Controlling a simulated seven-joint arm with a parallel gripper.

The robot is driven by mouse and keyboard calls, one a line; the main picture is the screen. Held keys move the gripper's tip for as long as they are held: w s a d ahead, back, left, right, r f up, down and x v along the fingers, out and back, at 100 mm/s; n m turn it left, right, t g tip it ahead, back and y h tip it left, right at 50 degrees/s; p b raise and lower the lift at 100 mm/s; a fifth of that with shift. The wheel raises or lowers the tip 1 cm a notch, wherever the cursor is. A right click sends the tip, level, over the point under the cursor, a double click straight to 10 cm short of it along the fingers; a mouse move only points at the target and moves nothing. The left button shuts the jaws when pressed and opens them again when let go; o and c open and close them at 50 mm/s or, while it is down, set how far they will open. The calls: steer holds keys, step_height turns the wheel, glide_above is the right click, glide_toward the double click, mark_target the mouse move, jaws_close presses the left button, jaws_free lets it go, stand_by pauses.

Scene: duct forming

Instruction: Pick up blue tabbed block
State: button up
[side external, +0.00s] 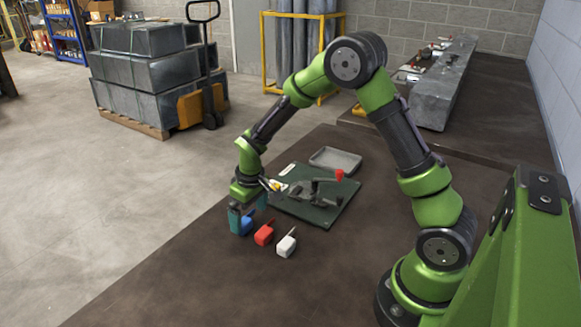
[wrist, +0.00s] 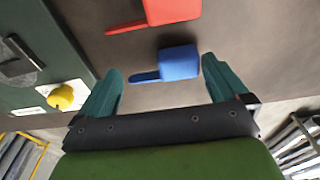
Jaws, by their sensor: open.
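The blue tabbed block (wrist: 179,63) lies on the dark table in the wrist view, its thin tab pointing left. My gripper (wrist: 166,80) is open, with one teal finger on each side of the block and a visible gap to both. In the side view my gripper (side external: 241,218) is low over the table, and the blue block (side external: 246,225) shows partly behind a finger. The red tabbed block (side external: 264,235) lies beside it; its body also shows at the top of the wrist view (wrist: 172,10). The white tabbed block (side external: 286,245) lies farther right.
A yellow knob (wrist: 61,97) is near my left finger in the wrist view. A grey tray (side external: 335,159) sits farther back. The front table area is clear.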

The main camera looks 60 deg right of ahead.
steer(key=shift+f, duration=0.25)
steer(key=c, duration=0.7)
steer(key=shift+w+r, duration=0.1)
steer(key=shift+r, duration=0.05)
